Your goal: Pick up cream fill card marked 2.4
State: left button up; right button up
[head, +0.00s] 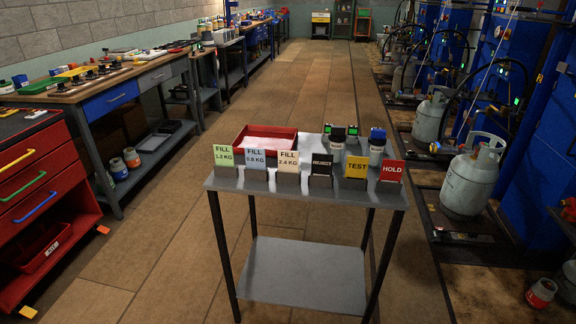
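The cream card (288,161) reads "FILL 2.4 KG" and stands upright in a dark holder on the small grey table (226,185). To its left stand a green "FILL 1.2 KG" card (223,155) and a pale blue "FILL 0.8 KG" card (255,158). To its right stand a black "REJECT" card (321,165), a yellow "TEST" card (357,167) and a red "HOLD" card (391,171). Neither of my grippers shows in the head view.
A red tray (291,133) and dark-topped containers (376,147) stand behind the cards. Workbenches (60,93) and a red drawer cabinet (28,165) line the left. Gas cylinders (468,184) and blue machines line the right. The aisle floor (300,75) beyond is clear.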

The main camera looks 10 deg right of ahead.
aim_at(288, 161)
jog(key=i+j, duration=0.15)
jog(key=i, duration=0.4)
jog(key=i+j+z, duration=0.1)
jog(key=i+z, duration=0.15)
jog(key=z, duration=0.15)
jog(key=i+j+z, duration=0.2)
jog(key=z, duration=0.15)
